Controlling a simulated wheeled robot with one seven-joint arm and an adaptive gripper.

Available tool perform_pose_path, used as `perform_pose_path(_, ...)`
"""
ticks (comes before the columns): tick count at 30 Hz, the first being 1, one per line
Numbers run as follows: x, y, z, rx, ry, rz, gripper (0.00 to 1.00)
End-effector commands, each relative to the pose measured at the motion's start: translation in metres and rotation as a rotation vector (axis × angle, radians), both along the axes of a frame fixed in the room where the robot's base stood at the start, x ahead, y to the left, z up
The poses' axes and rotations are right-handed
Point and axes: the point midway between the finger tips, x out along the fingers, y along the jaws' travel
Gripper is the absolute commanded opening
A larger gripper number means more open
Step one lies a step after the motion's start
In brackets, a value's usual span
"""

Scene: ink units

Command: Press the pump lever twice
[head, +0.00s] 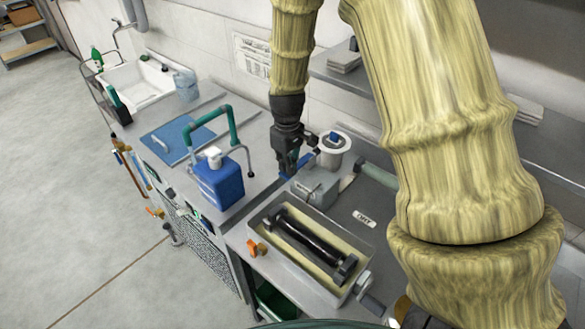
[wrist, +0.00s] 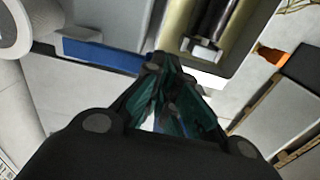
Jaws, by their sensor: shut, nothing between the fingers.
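A blue bar (wrist: 100,53), which looks like the pump lever, lies along the edge of a grey box in the wrist view. In the head view the grey box (head: 317,186) stands on the bench behind the trough, and a blue part (head: 304,160) shows beside my gripper. My gripper (head: 288,170) points down next to the box, with its fingers shut and empty. In the wrist view my gripper (wrist: 154,66) has its tips close to the right end of the blue bar. I cannot tell whether they touch it.
A trough with a black roller (head: 308,244) stands in front of the box. A white round container (head: 333,150) is behind it. A blue bottle (head: 219,183) and a green hose arch (head: 215,113) stand to the left. A sink (head: 133,84) is farther back.

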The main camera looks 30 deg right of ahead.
Motion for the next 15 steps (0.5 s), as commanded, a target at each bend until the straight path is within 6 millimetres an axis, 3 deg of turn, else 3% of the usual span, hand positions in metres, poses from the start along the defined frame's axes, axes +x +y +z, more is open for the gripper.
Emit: perform_pose_path(15, 0.0, 0.0, -0.017, 0.0, 0.0, 0.0, 0.0)
